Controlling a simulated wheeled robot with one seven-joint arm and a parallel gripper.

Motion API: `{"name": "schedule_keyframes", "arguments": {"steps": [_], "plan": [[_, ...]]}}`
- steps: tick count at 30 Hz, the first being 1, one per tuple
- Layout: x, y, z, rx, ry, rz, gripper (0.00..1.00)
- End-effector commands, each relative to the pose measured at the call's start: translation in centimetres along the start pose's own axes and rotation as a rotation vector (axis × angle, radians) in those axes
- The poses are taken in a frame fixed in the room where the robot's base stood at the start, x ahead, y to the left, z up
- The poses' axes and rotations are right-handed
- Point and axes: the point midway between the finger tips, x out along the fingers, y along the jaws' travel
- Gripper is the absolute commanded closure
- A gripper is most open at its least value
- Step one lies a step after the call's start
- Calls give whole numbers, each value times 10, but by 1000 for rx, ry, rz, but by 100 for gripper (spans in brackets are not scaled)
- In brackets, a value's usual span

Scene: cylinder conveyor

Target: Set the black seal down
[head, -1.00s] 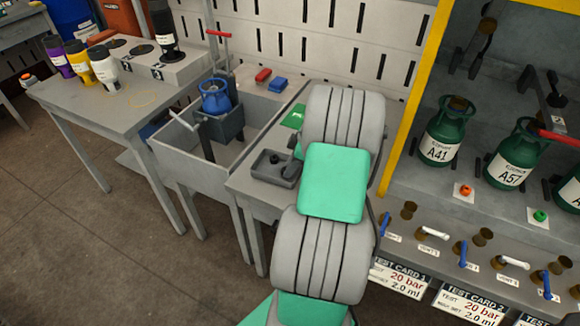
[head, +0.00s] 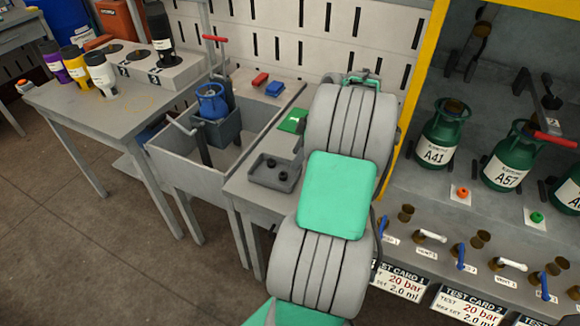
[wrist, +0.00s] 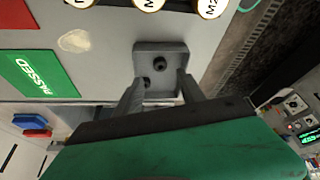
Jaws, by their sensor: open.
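A small grey tray (head: 262,181) lies on the grey bench beside the sink, with two small black round pieces in it. The rear black piece (head: 270,163) and the front black piece (head: 284,176) stand apart. In the wrist view the tray (wrist: 143,53) shows one black seal (wrist: 159,65) near its middle and another (wrist: 147,82) close to the left finger. I cannot tell which was handled. My gripper (wrist: 160,80) is open, its fingers spread above the tray with nothing seen held. My arm hides most of the gripper in the head view.
A green PASSED card (wrist: 37,76) lies beside the tray, with red and blue blocks (head: 275,89) farther back. The sink (head: 180,150) holding a blue cylinder (head: 211,100) is left. The rack with green cylinders (head: 440,140) is close on the right.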

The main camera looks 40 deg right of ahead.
Motion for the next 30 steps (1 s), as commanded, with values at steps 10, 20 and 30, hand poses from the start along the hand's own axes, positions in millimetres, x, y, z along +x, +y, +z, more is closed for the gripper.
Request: {"name": "schedule_keyframes", "arguments": {"steps": [10, 20, 30], "plan": [[-39, -1, -2, 2, -1, -1, 53], [-11, -133, -165, 263, -112, 33, 53], [17, -309, -169, 600, -144, 193, 53]]}}
